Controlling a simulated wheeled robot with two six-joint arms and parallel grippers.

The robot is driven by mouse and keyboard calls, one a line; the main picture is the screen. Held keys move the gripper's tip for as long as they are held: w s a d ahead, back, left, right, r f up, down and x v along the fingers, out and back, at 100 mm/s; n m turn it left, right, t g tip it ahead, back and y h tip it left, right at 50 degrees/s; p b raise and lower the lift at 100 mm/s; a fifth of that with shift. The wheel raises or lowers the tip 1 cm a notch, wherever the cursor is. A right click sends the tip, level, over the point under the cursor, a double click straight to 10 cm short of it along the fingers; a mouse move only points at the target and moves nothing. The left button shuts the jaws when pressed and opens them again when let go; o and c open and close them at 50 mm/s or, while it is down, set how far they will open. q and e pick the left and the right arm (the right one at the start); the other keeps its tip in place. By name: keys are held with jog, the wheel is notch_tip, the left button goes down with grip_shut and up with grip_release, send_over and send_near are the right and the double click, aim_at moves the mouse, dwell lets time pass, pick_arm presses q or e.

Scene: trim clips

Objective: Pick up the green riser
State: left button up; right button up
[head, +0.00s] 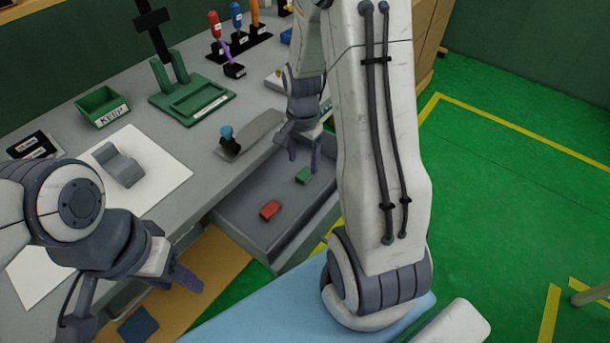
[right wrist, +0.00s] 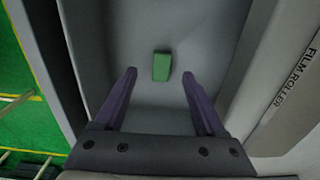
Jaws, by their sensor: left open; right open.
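The green riser (head: 304,175) is a small green block lying on the floor of the open grey drawer (head: 239,220). It also shows in the right wrist view (right wrist: 161,66), beyond the fingertips and roughly midway between them. My right gripper (head: 302,158) is open above the drawer, its purple fingers (right wrist: 158,88) pointing down with nothing between them. My left gripper (head: 186,276) is at the lower left of the head view, open, apart from the drawer and its contents. A red block (head: 270,210) lies in the same drawer, nearer the front.
The bench carries a green box labelled KEEP (head: 102,106), a green stand (head: 192,97), a grey clip-shaped part (head: 119,165) on white paper, and a tool rack (head: 240,45). The drawer walls surround the riser. The green floor at right is largely clear.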

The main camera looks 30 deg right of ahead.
aim_at(303, 175)
jog(key=shift+w+f, duration=0.15)
jog(key=shift+f, duration=2.6)
grip_shut()
